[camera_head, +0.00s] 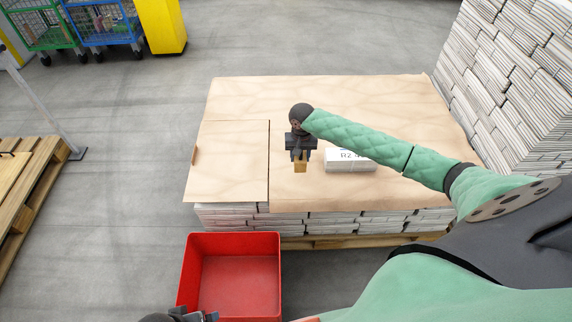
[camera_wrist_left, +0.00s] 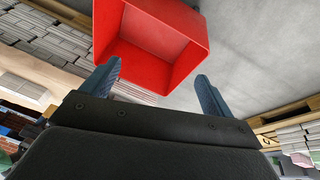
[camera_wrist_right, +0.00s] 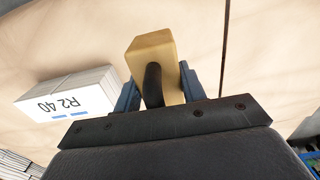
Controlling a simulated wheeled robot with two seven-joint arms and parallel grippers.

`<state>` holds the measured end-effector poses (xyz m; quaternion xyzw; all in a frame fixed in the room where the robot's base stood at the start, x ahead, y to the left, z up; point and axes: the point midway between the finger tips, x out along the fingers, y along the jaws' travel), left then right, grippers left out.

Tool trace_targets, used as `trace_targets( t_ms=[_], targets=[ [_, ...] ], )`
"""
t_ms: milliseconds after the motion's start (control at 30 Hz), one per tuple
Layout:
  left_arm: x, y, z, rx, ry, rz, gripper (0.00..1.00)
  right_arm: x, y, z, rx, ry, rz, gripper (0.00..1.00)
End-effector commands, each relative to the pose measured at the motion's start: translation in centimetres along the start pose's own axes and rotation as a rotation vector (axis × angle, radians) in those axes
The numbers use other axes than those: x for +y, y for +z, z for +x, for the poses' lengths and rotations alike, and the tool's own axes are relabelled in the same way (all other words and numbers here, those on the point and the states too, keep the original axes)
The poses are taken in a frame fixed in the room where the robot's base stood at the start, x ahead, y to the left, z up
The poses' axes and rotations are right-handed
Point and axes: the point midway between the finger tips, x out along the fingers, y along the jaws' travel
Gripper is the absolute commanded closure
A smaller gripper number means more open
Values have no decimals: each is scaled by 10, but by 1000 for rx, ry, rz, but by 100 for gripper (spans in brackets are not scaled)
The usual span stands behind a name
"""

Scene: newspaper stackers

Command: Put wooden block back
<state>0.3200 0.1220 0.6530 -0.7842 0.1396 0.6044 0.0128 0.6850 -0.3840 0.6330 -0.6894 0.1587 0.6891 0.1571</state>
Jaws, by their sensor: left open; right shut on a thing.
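My right gripper (camera_head: 300,158) is over the paper-covered newspaper stack and shut on a wooden block (camera_head: 300,167). In the right wrist view the light wooden block (camera_wrist_right: 152,55) stands between the two fingers, with a dark curved piece on its near face. I cannot tell whether the block touches the paper below. My left gripper (camera_wrist_left: 155,85) is open and empty, with the red bin beyond its fingers. In the head view only a small part of the left gripper (camera_head: 195,316) shows at the bottom edge.
The red bin (camera_head: 277,262) is empty and stands on the floor before the stack. A bundle labelled R2 40 (camera_head: 350,166) lies on the brown paper (camera_head: 370,100), right of the block. Tall newspaper stacks (camera_head: 510,80) rise at the right. A wooden pallet (camera_head: 28,190) is at the left.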

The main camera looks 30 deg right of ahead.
Motion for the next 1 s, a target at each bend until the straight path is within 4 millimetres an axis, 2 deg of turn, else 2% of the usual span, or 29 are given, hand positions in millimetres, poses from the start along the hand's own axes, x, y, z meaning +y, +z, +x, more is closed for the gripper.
trace_targets(
  t_ms=[100,333,533,800,1000],
  targets=[
    [-2,1,-7,-11,-6,-3,13,-23,-7,11,-1,-3,0,89],
    [-6,2,-12,-25,-15,-8,13,-46,-14,28,0,-1,0,89],
    [-7,4,-14,-33,-19,-10,13,-49,-16,37,0,-1,0,89],
    [-11,6,-24,-55,-33,-17,13,-48,-15,68,1,0,-1,89],
    [-12,6,-26,-53,-34,-17,13,-48,-15,70,2,0,-1,89]
  ],
)
